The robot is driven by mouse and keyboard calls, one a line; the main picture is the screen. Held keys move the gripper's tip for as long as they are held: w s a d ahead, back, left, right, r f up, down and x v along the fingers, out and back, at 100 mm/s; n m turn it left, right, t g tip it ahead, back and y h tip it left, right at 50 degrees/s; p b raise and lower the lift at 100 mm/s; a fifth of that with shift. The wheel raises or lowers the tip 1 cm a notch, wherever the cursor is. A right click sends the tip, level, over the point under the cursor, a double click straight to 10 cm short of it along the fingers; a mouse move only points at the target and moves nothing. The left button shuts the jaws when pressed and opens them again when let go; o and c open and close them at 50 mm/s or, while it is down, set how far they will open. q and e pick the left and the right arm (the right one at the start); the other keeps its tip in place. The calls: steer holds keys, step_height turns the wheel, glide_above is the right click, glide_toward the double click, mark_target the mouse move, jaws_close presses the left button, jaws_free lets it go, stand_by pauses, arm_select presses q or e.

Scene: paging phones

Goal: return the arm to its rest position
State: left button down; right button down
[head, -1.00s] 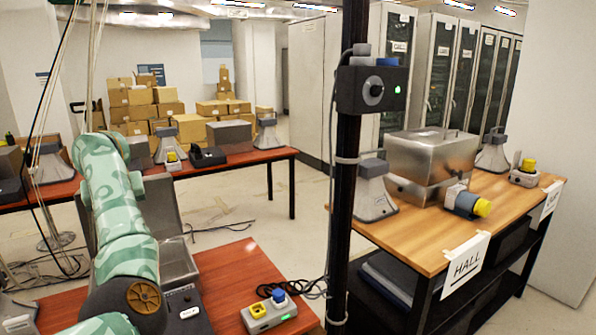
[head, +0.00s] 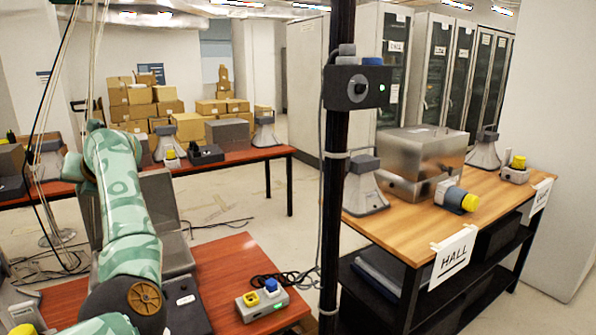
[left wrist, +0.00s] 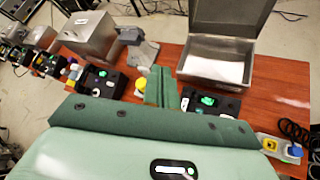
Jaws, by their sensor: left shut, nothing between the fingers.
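My left arm, in pale green patterned sleeving, rises at the left of the head view, bent at the top. My left gripper (left wrist: 160,87) shows in the left wrist view as two green fingers pressed together. Nothing is between them, and they are above the red-brown table (left wrist: 262,95). In the head view the fingers are mostly hidden by the arm. My right gripper is in neither current view.
An open metal box (left wrist: 258,90) stands on the near table, with a button box (head: 262,302) at its right. A black pole (head: 333,200) stands between that table and the wooden HALL table (head: 420,230). Floor between tables is clear apart from cables.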

arm_select(q)
steer(key=w+d+r+m+t+y, duration=0.1)
steer(key=w+r+m+t+y, duration=0.1)
steer(key=w+m+t+y, duration=0.35)
steer(key=w+d+f+m+t+h, duration=0.25)
steer(key=d+f+m, duration=0.3)
steer(key=m, duration=0.35)
steer(key=w+d+f+m+t+h, duration=0.1)
steer(key=d+f+m+t+h, duration=0.25)
steer(key=f+m, duration=0.45)
steer(key=s+d+f+m+g+h+b, duration=0.1)
steer(key=s+d+f+m+h, duration=0.3)
steer(key=f, duration=0.7)
steer(key=s+d+f+m+g+h, duration=0.1)
steer(key=s+d+f+m+h, duration=0.15)
steer(key=f+m, duration=0.65)
steer(key=s+d+f+m+g+h+b, duration=0.1)
steer(key=s+d+f+m+g+h, duration=0.25)
steer(key=f, duration=1.05)
steer(key=s+d+f+m+g, duration=0.2)
steer(key=s+f+m+g, duration=0.35)
steer(key=s+f, duration=2.15)
steer(key=s+f+g, duration=0.2)
steer(key=s, duration=1.5)
steer(key=s+a+f+m+g+b, duration=0.1)
steer(key=s+f+g, duration=0.2)
steer(key=s, duration=1.4)
steer(key=shift+s+f, duration=0.2)
steer(key=shift+s, duration=0.05)
steer(key=shift+g, duration=0.25)
